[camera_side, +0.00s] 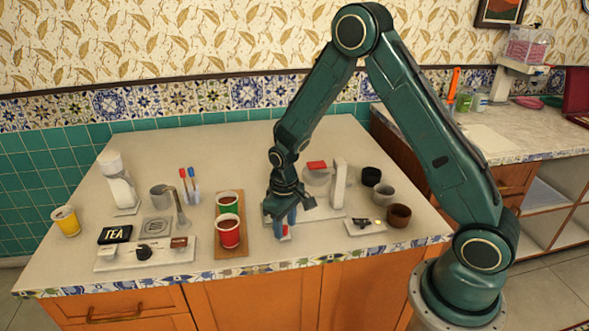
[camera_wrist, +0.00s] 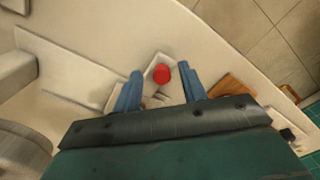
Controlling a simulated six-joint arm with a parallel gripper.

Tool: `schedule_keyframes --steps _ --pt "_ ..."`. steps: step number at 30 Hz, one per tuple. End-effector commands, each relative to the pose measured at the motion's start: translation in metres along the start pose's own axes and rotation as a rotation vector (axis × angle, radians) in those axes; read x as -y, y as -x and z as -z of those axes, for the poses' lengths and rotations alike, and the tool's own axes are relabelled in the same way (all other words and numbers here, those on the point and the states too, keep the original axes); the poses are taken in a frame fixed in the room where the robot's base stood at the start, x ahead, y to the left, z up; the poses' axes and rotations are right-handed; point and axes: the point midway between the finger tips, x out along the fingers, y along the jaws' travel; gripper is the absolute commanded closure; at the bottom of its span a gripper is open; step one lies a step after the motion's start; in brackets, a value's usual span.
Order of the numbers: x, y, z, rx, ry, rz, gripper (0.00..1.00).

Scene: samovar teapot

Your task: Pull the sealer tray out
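The sealer (camera_side: 339,185) is a white machine with an upright column and a red-topped head, standing right of my gripper in the side view. A small white tray-like piece (camera_wrist: 153,66) with a round red knob (camera_wrist: 163,73) shows in the wrist view; I take it to be the sealer tray. In the side view only a bit of red and white (camera_side: 286,232) shows by my fingertips. My gripper (camera_side: 280,219) points down there. In the wrist view its blue fingers (camera_wrist: 161,76) stand apart on either side of the knob, with gaps. My gripper hides part of the piece.
A wooden board (camera_side: 231,250) with two cups stands just left of my gripper. Dark, grey and brown bowls (camera_side: 399,215) and a small scale-like plate (camera_side: 365,226) lie to the right. A TEA box (camera_side: 115,233) and a white control panel (camera_side: 146,253) are far left.

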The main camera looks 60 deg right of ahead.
Motion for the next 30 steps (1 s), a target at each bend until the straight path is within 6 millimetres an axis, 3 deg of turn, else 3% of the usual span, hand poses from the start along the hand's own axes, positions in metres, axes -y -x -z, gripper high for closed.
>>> schedule_keyframes --steps 16,30 --pt "0.0 0.011 0.0 0.001 0.0 0.0 0.59" --pt "0.0 0.073 0.001 -0.004 0.0 0.0 0.59"
